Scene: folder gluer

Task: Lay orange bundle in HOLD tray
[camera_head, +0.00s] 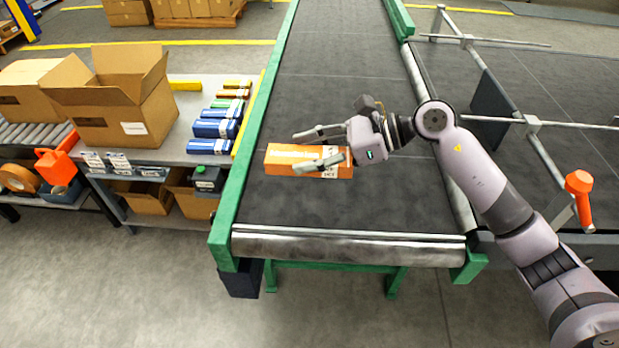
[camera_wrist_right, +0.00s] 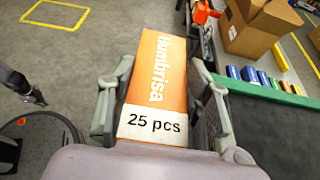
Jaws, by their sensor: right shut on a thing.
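The orange bundle (camera_head: 284,152) is a long box with a white label band. My right gripper (camera_head: 312,149) is shut on it, one finger along each side. In the head view they are over the near left part of the dark belt; the height of the bundle above the belt is hard to tell. In the right wrist view the bundle (camera_wrist_right: 163,75) shows "Humbrisa" and "25 pcs", lying between the fingers of the same gripper (camera_wrist_right: 165,80). I cannot make out a tray marked HOLD.
A bench (camera_head: 188,130) left of the belt (camera_head: 330,85) bears an open carton (camera_head: 120,110) and a row of blue, green and orange packs (camera_head: 215,128). A green rail (camera_head: 240,165) edges the belt. An orange-handled lever (camera_head: 579,190) stands at right.

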